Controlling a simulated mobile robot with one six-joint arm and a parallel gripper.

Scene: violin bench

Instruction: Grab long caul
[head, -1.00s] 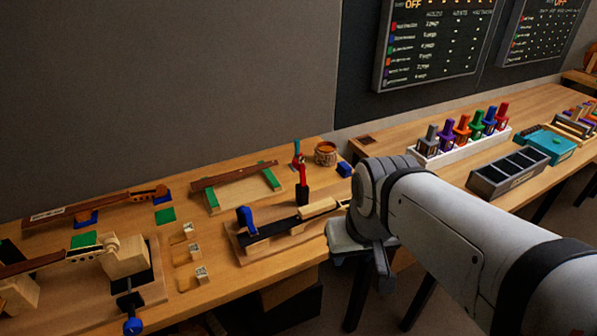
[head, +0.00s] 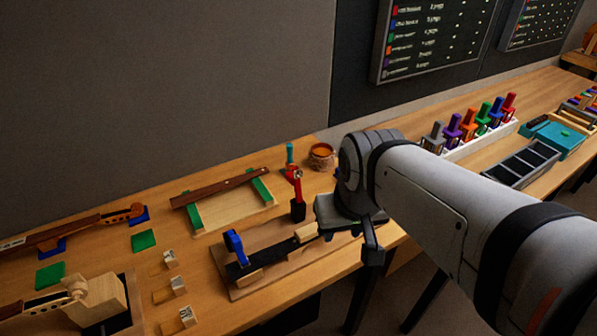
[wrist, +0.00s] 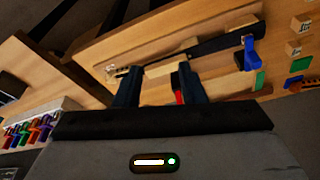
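A pale wooden bar (head: 306,233), which looks like the long caul, lies at the right end of a black strip (head: 270,256) on a wooden board (head: 246,293). A blue clamp (head: 235,247) stands at the strip's other end. In the wrist view the pale bar (wrist: 165,68) shows beyond and between my fingertips. My gripper (wrist: 158,82) is open, with a clear gap between its dark fingers. I cannot tell whether the fingers touch the bar. In the head view my wrist hides the fingers.
A red-handled tool (head: 298,190) stands close behind the bar. Behind are a wooden tray (head: 235,212) with green pads and a round jar (head: 321,156). A rack (head: 468,148) of coloured tools stands right.

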